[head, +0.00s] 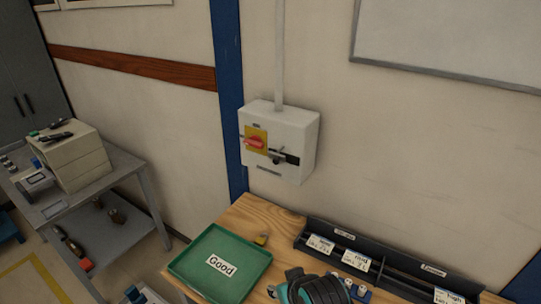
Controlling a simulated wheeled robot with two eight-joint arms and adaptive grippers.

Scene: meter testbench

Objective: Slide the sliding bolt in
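A white switch box (290,128) is mounted on the wall, with a grey conduit running up from it. On its front face is a red rotary handle (254,142) on a yellow plate (262,133). Just right of the handle is the sliding bolt (277,156), a small grey knob or bar on a dark strip (292,159). Its exact position along the strip is too small to tell.
Below the box is a wooden bench (243,215) with a green tray (187,263) labelled "Good", a dark divided bin rack (395,273) and a teal and black item (315,290). A grey cart (130,165) stands at left. The space before the box looks clear.

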